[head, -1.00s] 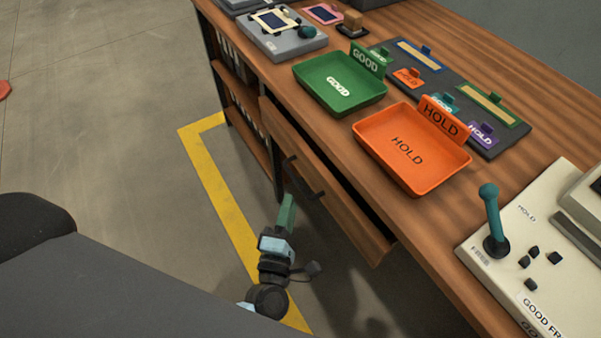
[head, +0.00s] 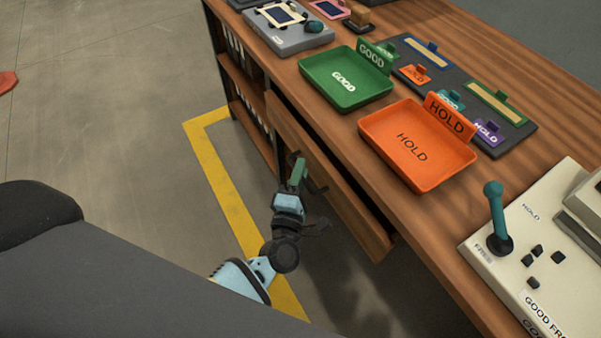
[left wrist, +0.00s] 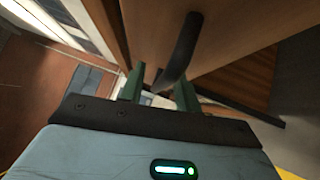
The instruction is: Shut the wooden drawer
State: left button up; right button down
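The wooden drawer (head: 345,212) stands partly pulled out of the bench's front in the head view, with a dark gap behind its front panel. Its dark handle (head: 318,186) is on the front panel, partly hidden by my left gripper. My left gripper (head: 298,172), with green fingers, is at the handle. In the left wrist view the fingers (left wrist: 160,90) are apart, and the black curved handle (left wrist: 181,48) reaches down to the space between them. I cannot tell whether they touch it. The drawer front (left wrist: 225,22) fills the upper part there. My right gripper is not in view.
The wooden bench top (head: 480,40) carries a green GOOD tray (head: 342,85), an orange HOLD tray (head: 412,148) and a cream control box with a teal lever (head: 495,215). Shelves (head: 245,85) lie left of the drawer. Floor with yellow tape (head: 222,190) is free before the bench.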

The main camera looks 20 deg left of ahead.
aim_at(314, 171)
pick_arm(q)
grip_shut()
jog(key=w+d+b, duration=0.1)
jog(key=w+d, duration=0.1)
jog(key=w, duration=0.1)
jog(key=shift+d+f+b, duration=0.1)
jog(key=shift+d+b, duration=0.15)
jog(key=shift+b, duration=0.15)
jog(key=shift+w+d, duration=0.1)
grip_release()
dwell(0.3)
